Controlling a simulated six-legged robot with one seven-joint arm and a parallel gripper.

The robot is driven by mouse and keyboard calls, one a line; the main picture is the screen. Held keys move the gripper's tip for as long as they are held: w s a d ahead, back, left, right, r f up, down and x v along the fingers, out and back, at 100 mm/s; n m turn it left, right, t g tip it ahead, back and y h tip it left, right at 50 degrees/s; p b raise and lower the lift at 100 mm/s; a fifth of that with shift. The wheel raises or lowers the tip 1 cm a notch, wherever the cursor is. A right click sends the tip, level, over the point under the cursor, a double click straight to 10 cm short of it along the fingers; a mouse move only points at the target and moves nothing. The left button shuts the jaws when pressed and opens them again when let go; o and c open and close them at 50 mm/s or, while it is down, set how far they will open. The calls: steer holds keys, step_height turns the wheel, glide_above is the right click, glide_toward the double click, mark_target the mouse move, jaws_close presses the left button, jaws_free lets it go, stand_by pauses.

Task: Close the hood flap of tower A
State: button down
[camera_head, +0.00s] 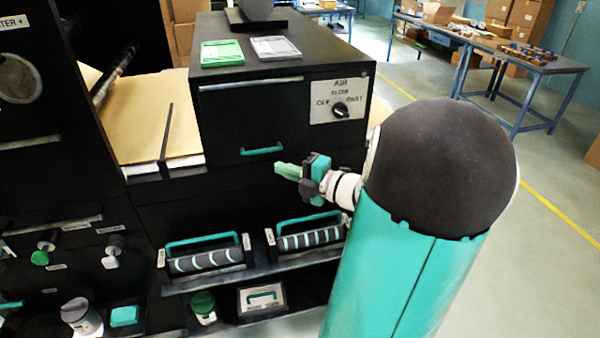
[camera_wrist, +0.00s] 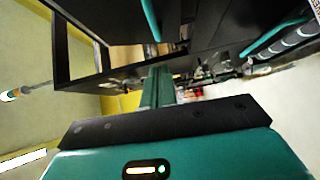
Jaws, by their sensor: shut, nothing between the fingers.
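A black cabinet (camera_head: 225,115) stands in the centre of the head view. Its front panel has a teal bar handle (camera_head: 262,151) and a white dial plate (camera_head: 338,109). I cannot read a "tower A" label, so I cannot tell for certain whether this panel is the hood flap. My gripper (camera_head: 283,171) is just below and right of the handle, its green fingers shut and empty, apparently apart from it. In the wrist view the shut fingers (camera_wrist: 158,88) point toward dark panels, and a teal bar (camera_wrist: 150,18) shows above them.
Below are two striped rollers with teal handles (camera_head: 205,260) (camera_head: 312,238) on a shelf. A brown sheet (camera_head: 150,120) lies left of the cabinet. A green pad (camera_head: 222,53) and a grey pad (camera_head: 275,47) lie on top. Open floor (camera_head: 545,190) is at right.

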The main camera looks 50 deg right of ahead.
mark_target(258, 152)
steer(key=w, duration=0.3)
steer(key=w+d, duration=0.1)
steer(key=w, duration=0.2)
steer(key=shift+d+f, duration=0.1)
steer(key=shift+d, duration=0.1)
steer(key=shift+w, duration=0.3)
steer(key=shift+d, duration=0.2)
steer(key=shift+n+t, duration=0.6)
steer(key=w+d+f, duration=0.2)
steer(key=w, duration=0.1)
steer(key=shift+w+d+f, duration=0.2)
steer(key=shift+w+f, duration=0.05)
